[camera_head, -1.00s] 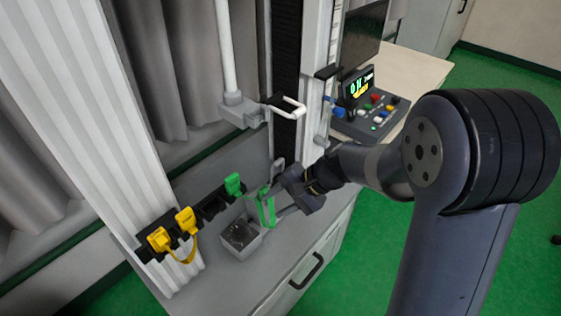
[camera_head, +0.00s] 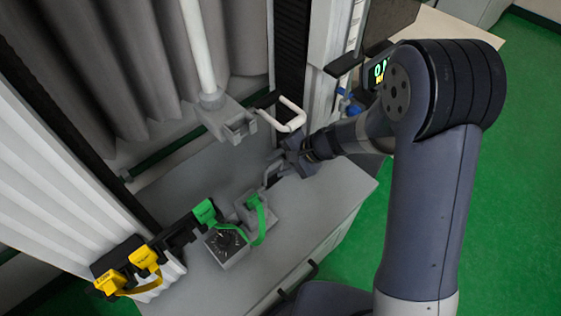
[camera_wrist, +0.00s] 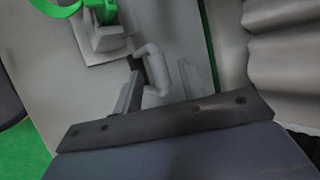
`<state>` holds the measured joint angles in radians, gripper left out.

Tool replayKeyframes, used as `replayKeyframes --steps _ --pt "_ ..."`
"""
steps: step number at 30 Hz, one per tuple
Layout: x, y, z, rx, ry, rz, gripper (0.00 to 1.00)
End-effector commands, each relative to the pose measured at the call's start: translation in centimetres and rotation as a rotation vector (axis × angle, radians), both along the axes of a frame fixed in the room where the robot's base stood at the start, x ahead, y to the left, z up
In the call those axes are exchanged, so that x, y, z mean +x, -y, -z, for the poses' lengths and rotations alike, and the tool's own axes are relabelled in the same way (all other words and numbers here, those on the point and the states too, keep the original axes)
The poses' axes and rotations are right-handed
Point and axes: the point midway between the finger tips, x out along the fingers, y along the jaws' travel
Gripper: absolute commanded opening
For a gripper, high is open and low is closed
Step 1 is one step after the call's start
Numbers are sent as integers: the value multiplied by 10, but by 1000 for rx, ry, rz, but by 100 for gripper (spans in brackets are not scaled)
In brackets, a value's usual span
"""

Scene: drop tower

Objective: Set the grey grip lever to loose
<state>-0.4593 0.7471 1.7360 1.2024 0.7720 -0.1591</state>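A grey bent piece that looks like the grip lever (camera_wrist: 153,72) stands between the fingers of my gripper (camera_wrist: 158,84) in the wrist view. The fingers are apart, with a gap showing beside the piece; I cannot tell whether either touches it. In the head view my gripper (camera_head: 278,166) is low over the grey bench, below the white U-shaped handle (camera_head: 288,116). The lever cannot be made out clearly there beside the gripper. Its loose or tight setting cannot be read.
A grey block with a green strap (camera_head: 257,222) stands near the gripper, beside a small open grey box (camera_head: 226,247). A green plug (camera_head: 204,211) and yellow plugs (camera_head: 144,257) sit in a black rack. A white pole (camera_head: 197,45) and grey carriage bracket (camera_head: 230,122) hang above.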

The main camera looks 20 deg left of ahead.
Motion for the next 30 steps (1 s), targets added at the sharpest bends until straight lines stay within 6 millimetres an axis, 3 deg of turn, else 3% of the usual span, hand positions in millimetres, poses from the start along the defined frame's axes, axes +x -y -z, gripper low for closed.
replayKeyframes --steps 2,16,30 --pt "0 0 0 0 0 0 40" --pt "0 0 0 0 0 0 1" --pt "0 1 1 4 2 0 0"
